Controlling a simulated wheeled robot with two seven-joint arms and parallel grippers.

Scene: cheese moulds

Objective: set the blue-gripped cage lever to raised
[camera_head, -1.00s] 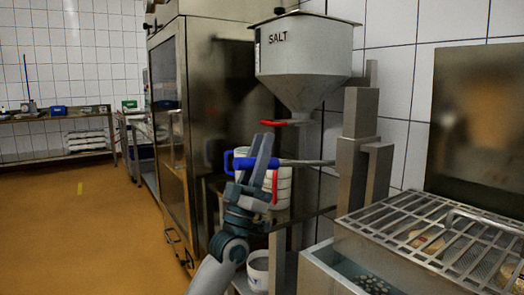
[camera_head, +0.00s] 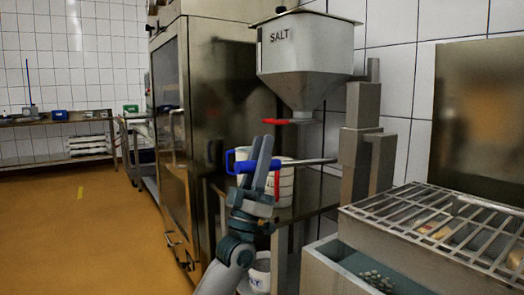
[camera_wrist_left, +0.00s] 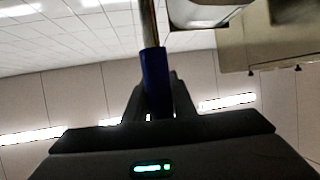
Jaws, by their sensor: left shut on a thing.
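The cage lever is a grey rod (camera_head: 312,161) with a blue grip (camera_head: 263,165) at its left end. It runs right to a grey post and stands close to level, its grip end slightly lower. My left gripper (camera_head: 264,152) is shut on the blue grip, its fingers pointing up. In the left wrist view the blue grip (camera_wrist_left: 156,75) sits between the fingers, partly hidden low down. The barred cage (camera_head: 400,214) is at the right, over a grey basin (camera_head: 330,262). My right gripper is not in view.
A salt hopper (camera_head: 308,50) with a red handle (camera_head: 287,121) hangs above the lever. The grey post (camera_head: 357,150) stands right of it. White tubs (camera_head: 286,185) stand behind my gripper, beside a steel cabinet (camera_head: 225,110). The floor (camera_head: 90,220) at left is clear.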

